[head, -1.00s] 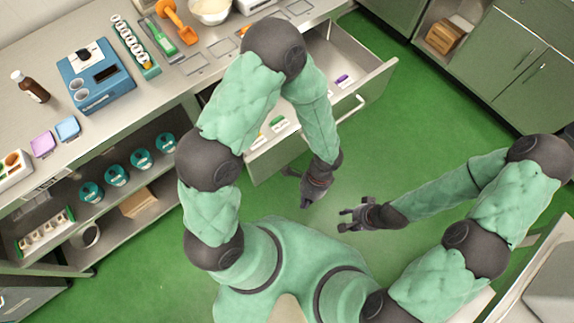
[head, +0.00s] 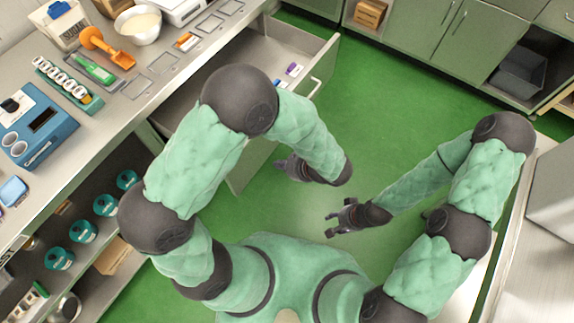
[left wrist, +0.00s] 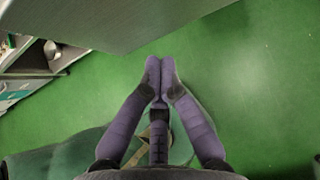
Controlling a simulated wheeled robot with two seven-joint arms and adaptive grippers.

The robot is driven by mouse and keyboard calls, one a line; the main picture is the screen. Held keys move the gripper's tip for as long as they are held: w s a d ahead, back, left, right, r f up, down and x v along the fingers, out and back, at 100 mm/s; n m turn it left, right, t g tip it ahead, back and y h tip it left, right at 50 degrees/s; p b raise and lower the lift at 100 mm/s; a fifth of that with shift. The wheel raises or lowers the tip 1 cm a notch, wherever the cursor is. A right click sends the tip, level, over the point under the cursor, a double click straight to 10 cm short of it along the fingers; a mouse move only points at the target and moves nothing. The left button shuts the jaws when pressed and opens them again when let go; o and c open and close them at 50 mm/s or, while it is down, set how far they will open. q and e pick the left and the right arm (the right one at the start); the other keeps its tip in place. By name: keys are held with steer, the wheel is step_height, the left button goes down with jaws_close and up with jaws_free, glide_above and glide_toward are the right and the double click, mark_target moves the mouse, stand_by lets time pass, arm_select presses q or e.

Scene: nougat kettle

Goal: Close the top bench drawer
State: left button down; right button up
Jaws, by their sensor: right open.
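The top bench drawer (head: 322,62) is pulled out from the bench, with its grey-green front and bar handle facing the aisle. A few small coloured items lie inside; my left arm hides much of the drawer. My left gripper (head: 280,164) is just outside the drawer front, low in the picture, pointing towards it. In the left wrist view its fingertips (left wrist: 160,66) are together with nothing between them, and a grey-green panel (left wrist: 130,22), apparently the drawer front, lies just beyond; contact is not clear. My right gripper (head: 332,224) is open and empty over the floor, away from the drawer.
The bench top (head: 165,118) holds a blue device (head: 35,125), a green-handled tool, an orange scoop (head: 105,45) and a white bowl (head: 138,25). Teal-lidded tubs (head: 83,231) stand on the shelf below. Green floor (head: 385,110) is clear between bench and far cabinets.

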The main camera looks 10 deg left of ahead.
mark_target(256, 157)
arm_select(q)
steer(key=a+f+b, duration=0.1)
steer(key=a, duration=0.1)
steer(key=w+a+f, duration=0.1)
steer(key=a, duration=0.1)
steer(key=w+a+f+b, duration=0.1)
steer(key=a, duration=0.1)
steer(key=shift+w+a+b, duration=0.2)
steer(key=shift+a+b, duration=0.05)
steer(key=shift+b, duration=0.05)
arm_select(e)
step_height(256, 157, down, 3)
steer(key=shift+f, duration=0.1)
